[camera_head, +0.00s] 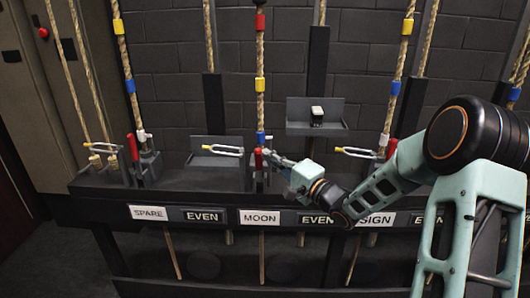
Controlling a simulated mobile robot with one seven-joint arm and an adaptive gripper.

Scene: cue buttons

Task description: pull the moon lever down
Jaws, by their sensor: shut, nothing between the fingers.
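The moon lever (258,160) has a red handle and stands upright above the white MOON label (259,217), at the foot of the middle rope. My gripper (270,157) reaches in from the right and is shut, with nothing held. Its fingertips are right beside the red handle. I cannot tell whether they touch it. My gripper hides part of the lever's base.
Similar red levers stand over the SPARE label (149,213) at left and the SIGN label (375,219). Ropes with coloured bands, such as the middle rope (260,55), rise behind the dark bench.

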